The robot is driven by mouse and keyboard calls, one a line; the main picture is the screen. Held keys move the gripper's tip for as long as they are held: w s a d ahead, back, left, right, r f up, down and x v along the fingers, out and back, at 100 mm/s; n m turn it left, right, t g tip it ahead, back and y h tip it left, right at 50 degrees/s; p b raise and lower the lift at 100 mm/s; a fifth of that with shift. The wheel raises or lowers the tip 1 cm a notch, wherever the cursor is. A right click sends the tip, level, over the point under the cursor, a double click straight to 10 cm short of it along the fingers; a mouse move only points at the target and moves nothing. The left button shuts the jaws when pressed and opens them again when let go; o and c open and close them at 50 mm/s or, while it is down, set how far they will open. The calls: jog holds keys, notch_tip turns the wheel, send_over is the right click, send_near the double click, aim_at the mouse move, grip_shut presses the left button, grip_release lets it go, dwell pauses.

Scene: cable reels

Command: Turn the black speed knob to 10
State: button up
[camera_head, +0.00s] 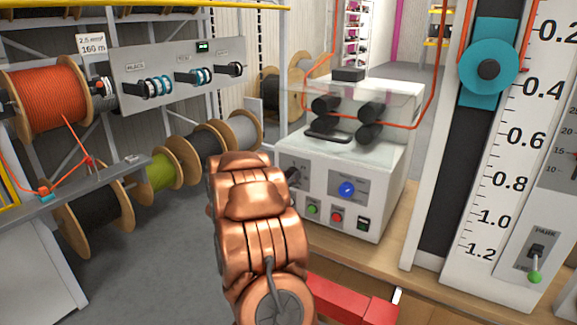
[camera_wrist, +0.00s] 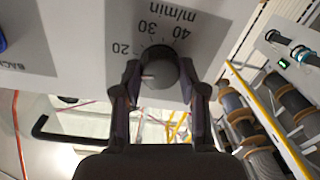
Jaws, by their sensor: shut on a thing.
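The black speed knob (camera_wrist: 161,72) is between the two dark fingers of my gripper (camera_wrist: 160,88) in the wrist view, and the fingers are shut on its sides. The dial around it appears upside down, with 20, 30, 40 and "m/min" readable. A short pale mark on the knob lies toward its left side, below the 20. I see no 10; that part of the dial is covered by the left finger. In the head view my copper-coloured arm hides most of the gripper and knob at the left of the white machine's front panel (camera_head: 325,182).
To the knob's right are a blue knob (camera_head: 347,189), a green button (camera_head: 313,209), a red button (camera_head: 337,216) and a black switch (camera_head: 363,223). Cable reels (camera_head: 160,168) stand at left. A tall scale (camera_head: 500,190) stands at right. A red block (camera_head: 345,300) lies below.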

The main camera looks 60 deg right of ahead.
jog(key=n+p, duration=0.1)
jog(key=p, duration=0.1)
jog(key=n+p, duration=0.1)
jog(key=p, duration=0.1)
jog(key=shift+r+n, duration=0.3)
jog(key=shift+r, duration=0.05)
jog(key=n+p, duration=0.1)
jog(key=p, duration=0.2)
jog(key=shift+f+n, duration=0.15)
jog(key=shift+n, duration=0.15)
jog(key=shift+f+n, duration=0.1)
jog(key=shift+n, duration=0.2)
jog(key=o, duration=1.1)
jog(key=shift+o, duration=0.2)
jog(key=shift+a, duration=0.1)
jog(key=a, duration=1.1)
jog(key=shift+s+a, duration=0.4)
